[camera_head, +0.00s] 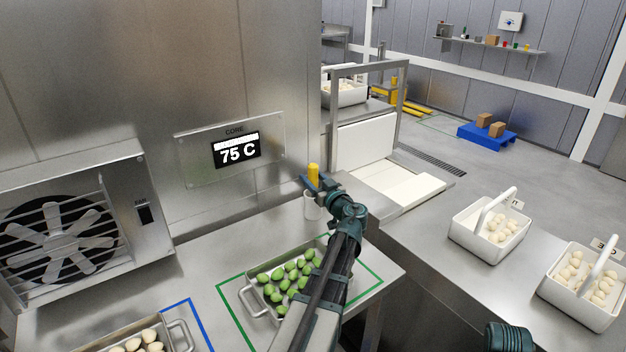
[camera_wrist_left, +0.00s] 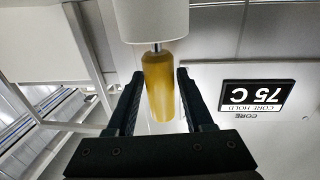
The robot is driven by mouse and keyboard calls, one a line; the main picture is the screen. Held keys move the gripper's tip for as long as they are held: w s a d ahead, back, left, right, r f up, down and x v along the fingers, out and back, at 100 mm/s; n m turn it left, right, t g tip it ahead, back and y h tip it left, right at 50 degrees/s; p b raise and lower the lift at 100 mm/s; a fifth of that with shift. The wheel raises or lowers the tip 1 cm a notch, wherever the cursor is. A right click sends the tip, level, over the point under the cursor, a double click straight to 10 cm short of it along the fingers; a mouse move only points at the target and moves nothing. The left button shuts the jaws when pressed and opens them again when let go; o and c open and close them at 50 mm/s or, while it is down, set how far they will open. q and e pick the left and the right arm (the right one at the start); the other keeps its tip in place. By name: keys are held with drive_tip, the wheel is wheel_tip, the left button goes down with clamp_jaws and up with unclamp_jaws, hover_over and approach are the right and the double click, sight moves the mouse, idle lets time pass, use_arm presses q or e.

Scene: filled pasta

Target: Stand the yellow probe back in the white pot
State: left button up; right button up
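The yellow probe (camera_head: 313,174) stands upright at the white pot (camera_head: 312,208) on the steel counter by the wall. In the left wrist view, which is upside down, the yellow handle (camera_wrist_left: 162,88) joins a short bit of metal stem that runs to the mouth of the pot (camera_wrist_left: 150,18). The rest of the stem is hidden. My left gripper (camera_head: 311,183) is at the handle. In the left wrist view its fingers (camera_wrist_left: 160,75) are apart, one on each side of the handle, with a gap showing. My right gripper is out of view.
A tray of green pasta (camera_head: 246,296) sits inside a green outline in front of the pot. A display panel (camera_head: 237,150) reading 75 C is on the wall behind. A fan unit (camera_head: 150,200) stands left. White baskets (camera_head: 470,238) stand on the right counter.

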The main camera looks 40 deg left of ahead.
use_arm(q)
drive_tip(key=shift+o, duration=0.8)
drive_tip(key=shift+r, duration=0.2)
drive_tip(key=v, duration=1.2)
drive_tip(key=shift+d+f, duration=0.1)
